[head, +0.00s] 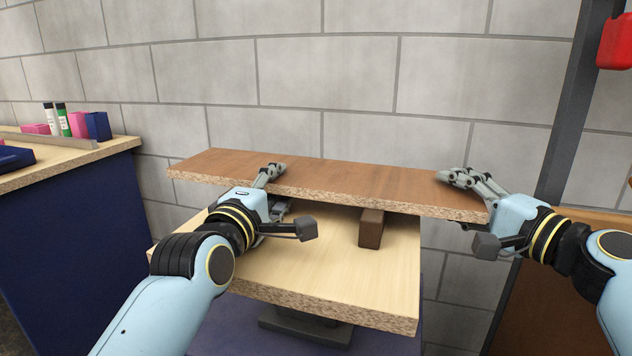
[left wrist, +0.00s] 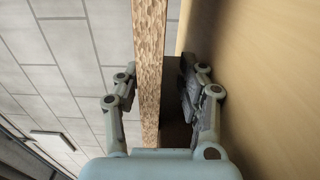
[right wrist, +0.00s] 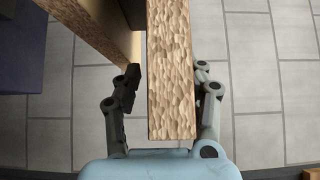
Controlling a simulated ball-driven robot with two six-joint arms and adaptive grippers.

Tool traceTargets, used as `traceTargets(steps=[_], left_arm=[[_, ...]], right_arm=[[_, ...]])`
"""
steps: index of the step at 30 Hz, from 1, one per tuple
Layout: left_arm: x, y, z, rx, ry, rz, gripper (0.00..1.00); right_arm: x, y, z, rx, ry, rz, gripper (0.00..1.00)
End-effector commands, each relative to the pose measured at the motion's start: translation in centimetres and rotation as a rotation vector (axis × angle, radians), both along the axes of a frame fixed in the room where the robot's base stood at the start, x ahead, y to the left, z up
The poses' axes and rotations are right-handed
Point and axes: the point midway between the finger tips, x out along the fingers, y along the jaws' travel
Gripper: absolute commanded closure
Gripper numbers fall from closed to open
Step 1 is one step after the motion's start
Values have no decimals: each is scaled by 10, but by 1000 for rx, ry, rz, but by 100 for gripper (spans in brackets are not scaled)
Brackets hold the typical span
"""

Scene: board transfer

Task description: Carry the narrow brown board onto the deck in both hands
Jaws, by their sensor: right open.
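The narrow brown board (head: 330,181) lies level above a pale wooden tabletop (head: 330,283), with a brown block (head: 371,230) under it. Its speckled edge also shows in the left wrist view (left wrist: 149,70) and the right wrist view (right wrist: 171,75). My left gripper (head: 272,190) straddles the board's front edge left of centre, one finger above and one below; a gap shows on the lower side. My right gripper (head: 462,196) straddles the board's right end, its fingers open around it. I cannot tell which surface is the deck.
A navy bench (head: 75,215) with a pale top stands at the left, holding pink and blue boxes and two small bottles (head: 57,120). A grey block wall is close behind the board. A dark upright post (head: 572,110) and a red object (head: 615,42) are at the right.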

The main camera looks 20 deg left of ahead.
Motion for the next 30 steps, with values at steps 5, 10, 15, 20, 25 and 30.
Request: traceTargets(steps=[5,10,15,20,25,30], left_arm=[[-28,2,8,4,-17,2,58],[-41,2,13,8,-27,3,58],[-44,3,15,10,-30,3,58],[-44,3,15,10,-31,4,58],[-44,3,15,11,-32,4,58],[-44,3,16,11,-32,4,58]], right_arm=[[0,0,1,1,-1,0,59],[0,0,1,1,-1,0,59],[-12,-12,0,-2,1,-1,59],[-38,-35,-1,-5,1,0,59],[-65,-60,-1,-5,1,1,59],[-82,-76,-1,-1,0,1,59]])
